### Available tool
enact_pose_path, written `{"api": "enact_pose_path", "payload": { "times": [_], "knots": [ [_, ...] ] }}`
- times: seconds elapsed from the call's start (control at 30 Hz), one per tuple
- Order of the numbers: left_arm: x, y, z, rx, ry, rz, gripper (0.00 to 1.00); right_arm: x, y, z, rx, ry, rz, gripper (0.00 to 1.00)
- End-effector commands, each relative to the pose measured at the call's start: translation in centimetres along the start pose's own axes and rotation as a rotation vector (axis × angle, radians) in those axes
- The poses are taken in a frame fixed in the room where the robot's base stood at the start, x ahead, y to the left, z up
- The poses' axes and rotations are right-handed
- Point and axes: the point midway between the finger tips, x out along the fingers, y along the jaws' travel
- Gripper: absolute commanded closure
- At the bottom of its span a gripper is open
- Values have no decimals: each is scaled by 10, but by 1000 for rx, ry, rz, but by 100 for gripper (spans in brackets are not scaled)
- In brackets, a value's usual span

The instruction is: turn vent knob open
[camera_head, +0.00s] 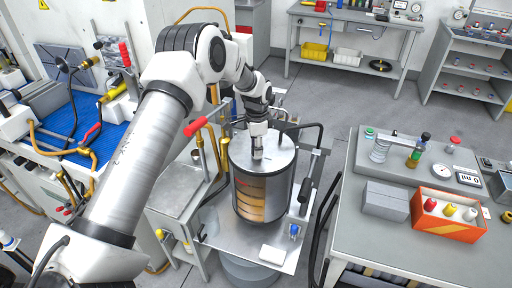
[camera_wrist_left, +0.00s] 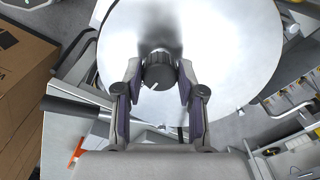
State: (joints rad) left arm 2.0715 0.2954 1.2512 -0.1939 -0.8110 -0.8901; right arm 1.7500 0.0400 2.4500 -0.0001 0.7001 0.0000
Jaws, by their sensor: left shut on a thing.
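The vent knob (camera_wrist_left: 159,73) is a dark ribbed knob with a white mark, on top of a round metal lid (camera_wrist_left: 235,40). In the head view the lid (camera_head: 283,151) tops a cylindrical vessel (camera_head: 262,196) with a window showing brown layers. My left gripper (camera_wrist_left: 159,88) reaches down from above and is shut on the knob, with one finger on each side. In the head view my left gripper (camera_head: 258,150) stands at the lid and hides the knob. My right gripper is not in view.
The vessel stands on a metal stand (camera_head: 228,226) with a hose and a black handle beside it. A grey table (camera_head: 385,240) on the right holds a gauge, an orange box (camera_head: 447,214) and a grey box (camera_head: 386,202). A blue-topped bench is at left.

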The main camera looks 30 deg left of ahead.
Motion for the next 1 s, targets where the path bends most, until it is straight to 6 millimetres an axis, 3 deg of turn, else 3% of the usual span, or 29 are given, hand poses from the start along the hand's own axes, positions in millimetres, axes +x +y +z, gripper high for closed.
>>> {"api": "enact_pose_path", "payload": {
  "times": [0.23,0.27,0.3,0.33,0.7,0.87,1.0],
  "knots": [
    [4,3,1,0,-4,7,96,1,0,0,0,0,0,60],
    [4,3,1,0,-4,7,54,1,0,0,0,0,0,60],
    [3,3,1,0,-4,7,40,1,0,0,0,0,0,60],
    [3,2,1,0,-4,6,36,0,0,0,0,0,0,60],
    [-5,0,0,-1,0,1,36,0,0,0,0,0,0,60],
    [-35,0,-2,-1,2,-1,36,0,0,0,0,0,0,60],
    [-72,0,-2,0,1,-1,36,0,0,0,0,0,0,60]
  ]
}}
